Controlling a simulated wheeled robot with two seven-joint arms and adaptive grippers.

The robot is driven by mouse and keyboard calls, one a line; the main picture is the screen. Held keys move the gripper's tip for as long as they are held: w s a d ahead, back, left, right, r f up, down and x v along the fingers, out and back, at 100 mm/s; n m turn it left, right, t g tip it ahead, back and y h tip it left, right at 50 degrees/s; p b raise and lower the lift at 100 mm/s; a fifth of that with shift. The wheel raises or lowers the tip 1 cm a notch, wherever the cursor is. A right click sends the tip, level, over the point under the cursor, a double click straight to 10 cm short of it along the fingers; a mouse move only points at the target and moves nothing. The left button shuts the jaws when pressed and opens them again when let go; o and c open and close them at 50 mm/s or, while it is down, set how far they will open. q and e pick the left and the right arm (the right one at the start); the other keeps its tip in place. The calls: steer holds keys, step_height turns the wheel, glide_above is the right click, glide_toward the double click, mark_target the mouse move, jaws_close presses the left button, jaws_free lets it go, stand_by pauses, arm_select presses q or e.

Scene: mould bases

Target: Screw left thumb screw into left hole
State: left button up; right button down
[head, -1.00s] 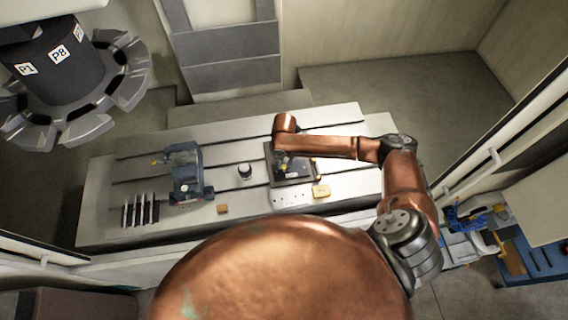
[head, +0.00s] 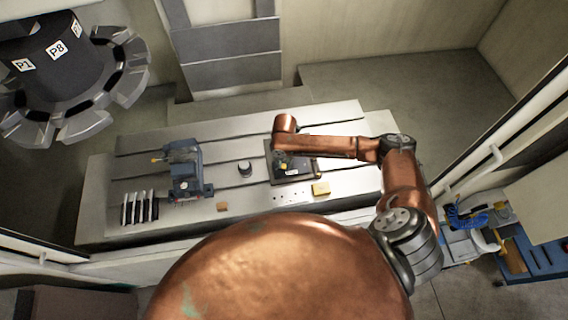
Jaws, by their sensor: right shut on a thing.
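The dark mould base (head: 307,174) lies on the slotted metal table, right of its middle. My right arm reaches in from the right, and its wrist hangs over the left part of the mould base. My right gripper (head: 281,161) points down there, small and mostly hidden under the wrist. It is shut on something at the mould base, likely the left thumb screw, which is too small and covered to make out. The left hole cannot be told apart. My left gripper is not in view.
A tool carousel (head: 70,75) hangs at upper left.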

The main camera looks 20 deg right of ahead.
steer(key=m+p, duration=0.4)
steer(key=shift+s+r+m+p, duration=0.1)
steer(key=shift+r+m+p, duration=0.05)
steer(key=shift+m+p, duration=0.45)
steer(key=shift+m, duration=0.3)
steer(key=m, duration=0.2)
steer(key=shift+f+m, duration=0.25)
steer(key=shift+m, duration=0.45)
steer(key=m, duration=0.4)
steer(key=shift+s, duration=0.1)
steer(key=m, duration=0.5)
